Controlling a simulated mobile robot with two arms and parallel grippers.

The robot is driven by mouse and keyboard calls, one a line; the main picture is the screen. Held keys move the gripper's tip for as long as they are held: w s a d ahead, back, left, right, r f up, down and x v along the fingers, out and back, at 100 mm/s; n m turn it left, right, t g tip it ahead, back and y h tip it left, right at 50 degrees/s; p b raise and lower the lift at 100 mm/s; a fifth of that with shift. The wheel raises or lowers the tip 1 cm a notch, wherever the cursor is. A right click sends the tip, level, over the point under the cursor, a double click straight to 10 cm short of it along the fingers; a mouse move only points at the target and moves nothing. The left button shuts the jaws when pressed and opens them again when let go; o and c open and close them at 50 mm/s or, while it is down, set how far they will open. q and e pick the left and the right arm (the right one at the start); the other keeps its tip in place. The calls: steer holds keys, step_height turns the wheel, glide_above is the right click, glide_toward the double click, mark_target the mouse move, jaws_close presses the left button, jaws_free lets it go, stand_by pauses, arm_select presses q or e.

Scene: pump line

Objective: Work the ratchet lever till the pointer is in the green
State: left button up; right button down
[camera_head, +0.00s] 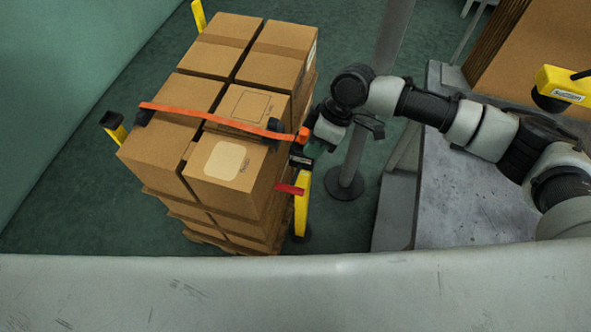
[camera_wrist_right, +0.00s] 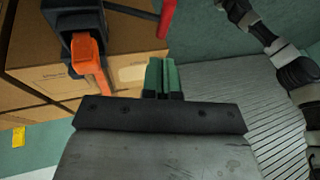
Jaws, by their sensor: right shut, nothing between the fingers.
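An orange strap (camera_head: 215,118) runs over the top of the stacked cartons and down their right side, over black corner pieces. A red lever (camera_head: 290,189) sticks out low on that side, below a small dark block (camera_head: 300,161). It also shows as a red bar in the wrist view (camera_wrist_right: 167,17). My right gripper (camera_head: 316,121) is beside the strap's right end. Its green fingertips (camera_wrist_right: 163,76) are shut and empty, apart from the red lever and to the right of the orange strap end (camera_wrist_right: 89,62). No pointer or green zone can be read. My left gripper is out of view.
The cartons (camera_head: 150,152) stand on a wooden pallet with yellow posts (camera_head: 301,205) at its corners. A grey pole (camera_head: 352,160) stands behind my right gripper. A grey bench (camera_head: 450,195) is at the right. Green floor lies between.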

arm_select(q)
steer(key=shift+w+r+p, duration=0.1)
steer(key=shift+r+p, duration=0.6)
arm_select(e)
glide_toward(295, 176)
steer(key=s+a+f, duration=0.4)
steer(key=shift+s, duration=0.35)
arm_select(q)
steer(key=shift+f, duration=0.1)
arm_select(e)
steer(key=shift+w+f, duration=0.1)
steer(key=shift+f, duration=0.05)
